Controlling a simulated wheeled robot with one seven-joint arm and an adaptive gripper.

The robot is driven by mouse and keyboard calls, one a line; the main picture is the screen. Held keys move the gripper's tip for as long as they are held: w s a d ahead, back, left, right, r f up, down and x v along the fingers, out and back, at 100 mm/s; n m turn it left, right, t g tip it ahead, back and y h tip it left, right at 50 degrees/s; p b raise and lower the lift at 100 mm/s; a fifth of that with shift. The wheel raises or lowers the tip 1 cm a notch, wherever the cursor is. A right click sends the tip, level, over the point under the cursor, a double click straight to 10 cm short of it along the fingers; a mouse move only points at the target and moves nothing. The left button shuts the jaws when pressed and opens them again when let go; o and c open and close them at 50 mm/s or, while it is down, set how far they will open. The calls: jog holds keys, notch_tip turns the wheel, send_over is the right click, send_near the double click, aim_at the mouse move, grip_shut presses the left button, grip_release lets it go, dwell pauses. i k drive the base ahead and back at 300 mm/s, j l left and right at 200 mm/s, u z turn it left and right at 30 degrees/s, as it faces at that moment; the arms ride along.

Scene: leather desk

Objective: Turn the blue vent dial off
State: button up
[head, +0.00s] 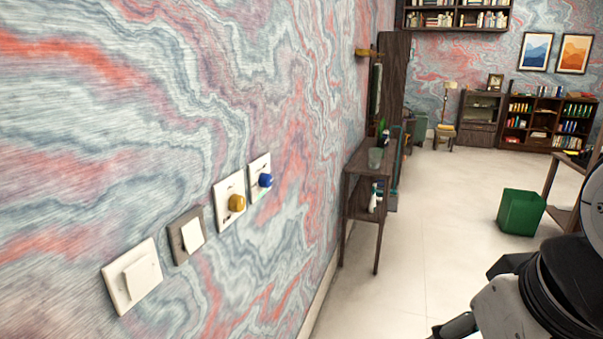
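The blue vent dial (265,180) is a round knob on a white wall plate (254,185), the farthest right of a row of plates on the left wall. Its pointer or setting is too small to read. My gripper (455,327) shows only in part at the lower right edge, dark, well to the right of the dial and apart from the wall. Its fingertips are cut off by the frame, so its opening cannot be seen.
A yellow dial (237,203), a brown-framed switch (188,236) and a white switch (133,275) sit left of the blue dial. A narrow dark table (364,196) stands against the wall beyond. A green bin (521,211) stands on the right. Floor between is clear.

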aim_at(266, 180)
jog(key=u, duration=0.55)
jog(key=i+l, duration=0.1)
jog(key=l, duration=0.25)
jog(key=i+l, duration=0.15)
jog(key=l, duration=0.2)
jog(key=i+l, duration=0.1)
jog(key=l, duration=0.25)
jog(key=i+l, duration=0.15)
jog(key=l, duration=0.2)
